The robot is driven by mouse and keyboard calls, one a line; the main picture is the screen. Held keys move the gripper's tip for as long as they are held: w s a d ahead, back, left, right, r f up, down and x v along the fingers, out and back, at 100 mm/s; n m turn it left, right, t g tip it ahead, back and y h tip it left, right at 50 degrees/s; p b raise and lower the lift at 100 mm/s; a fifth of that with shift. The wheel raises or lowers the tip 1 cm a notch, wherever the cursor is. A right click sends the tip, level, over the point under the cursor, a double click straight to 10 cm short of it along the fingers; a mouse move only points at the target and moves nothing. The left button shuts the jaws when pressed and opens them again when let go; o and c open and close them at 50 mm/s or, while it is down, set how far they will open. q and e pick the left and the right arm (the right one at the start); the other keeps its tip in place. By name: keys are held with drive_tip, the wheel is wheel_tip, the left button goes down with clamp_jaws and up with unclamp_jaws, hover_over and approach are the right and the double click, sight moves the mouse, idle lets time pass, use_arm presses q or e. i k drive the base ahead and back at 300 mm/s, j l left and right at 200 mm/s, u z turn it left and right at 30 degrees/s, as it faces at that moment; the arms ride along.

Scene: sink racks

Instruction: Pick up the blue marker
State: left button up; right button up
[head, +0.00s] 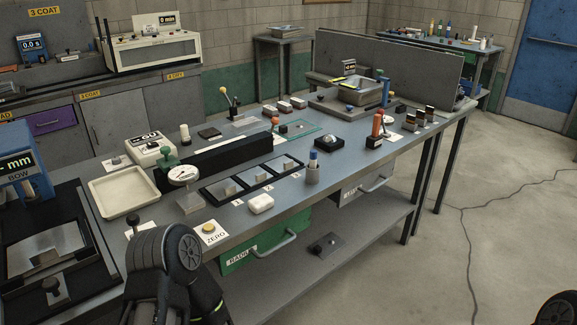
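The blue marker (313,156) stands upright in a small grey cup (312,175) near the front edge of the workbench. Its blue upper end shows above the rim; its lower part is hidden in the cup. Part of my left arm is at the bottom, left of the middle, well to the left of the cup. I cannot make out its gripper fingers. Only a dark rounded part of my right arm shows in the bottom right corner; its gripper is out of view.
A white rounded block (261,203) and a black tray with several compartments (228,201) lie left of the cup. A dial gauge (183,175) stands farther left. An orange-handled tool (376,126) stands to the right.

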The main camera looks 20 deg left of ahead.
sight(313, 162)
drive_tip(key=i+l, duration=1.05)
